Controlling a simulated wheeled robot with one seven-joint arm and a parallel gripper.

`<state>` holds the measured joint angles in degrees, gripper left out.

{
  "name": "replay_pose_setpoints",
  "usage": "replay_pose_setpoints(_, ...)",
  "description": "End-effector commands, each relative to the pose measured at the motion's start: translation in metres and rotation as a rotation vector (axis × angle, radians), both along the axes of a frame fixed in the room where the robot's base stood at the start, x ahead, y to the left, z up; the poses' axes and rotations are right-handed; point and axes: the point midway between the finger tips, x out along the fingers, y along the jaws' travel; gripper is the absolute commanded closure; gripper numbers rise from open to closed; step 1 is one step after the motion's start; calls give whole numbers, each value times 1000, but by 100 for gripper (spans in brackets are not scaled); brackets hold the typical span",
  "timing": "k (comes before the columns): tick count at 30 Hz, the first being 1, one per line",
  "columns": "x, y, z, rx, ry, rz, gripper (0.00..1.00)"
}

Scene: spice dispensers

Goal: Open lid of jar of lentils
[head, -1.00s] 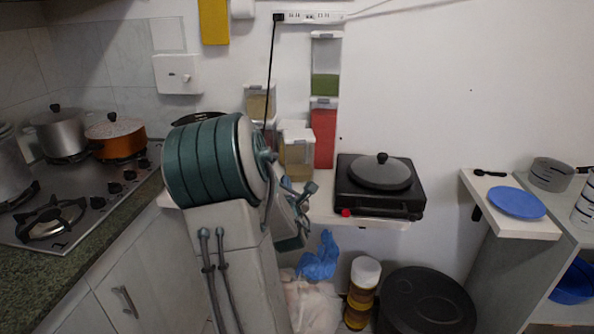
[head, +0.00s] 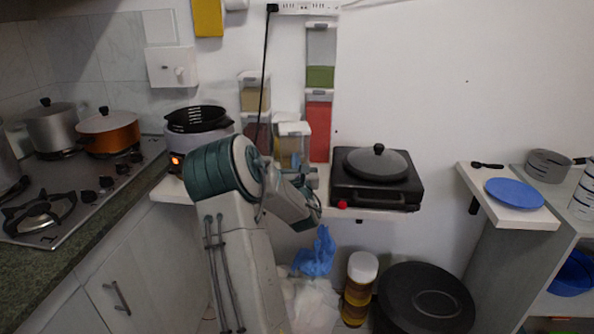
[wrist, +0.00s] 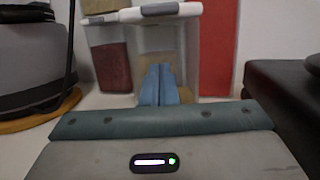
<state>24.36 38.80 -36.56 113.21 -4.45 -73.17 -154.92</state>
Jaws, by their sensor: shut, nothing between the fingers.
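Several clear jars stand against the wall; which one holds lentils I cannot tell for sure. A front jar with beige contents (head: 292,148) has a white lid; in the wrist view its lid (wrist: 168,11) has a grey latch and looks closed. Beside it is a jar with dark red contents (wrist: 113,66). A jar with red contents (head: 319,130) stands behind to the right, under one with green contents (head: 320,76). My gripper's blue fingers (wrist: 160,70) are together and empty, in front of the beige jar below its lid. Contact with the jar is not clear.
A black hotplate with a lidded pan (head: 376,175) stands right of the jars. A cooker with a black basket (head: 198,120) stands left. A black cable (head: 266,80) hangs down in front of the jars. The shelf is narrow.

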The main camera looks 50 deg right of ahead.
Motion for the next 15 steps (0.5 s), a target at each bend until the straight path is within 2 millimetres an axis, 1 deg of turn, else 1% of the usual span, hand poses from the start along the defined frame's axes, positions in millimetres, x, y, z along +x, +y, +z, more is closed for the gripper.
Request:
replay_pose_setpoints(2, 9, -9, 4, -1, -1, 0, 100)
replay_pose_setpoints(3, 7, -8, 15, -1, -3, -2, 100)
replay_pose_setpoints(7, 8, -7, 32, 1, -3, 1, 100)
replay_pose_setpoints(10, 8, -7, 39, 1, -2, 1, 100)
replay_pose_setpoints(15, 8, -7, 43, 1, 0, 0, 100)
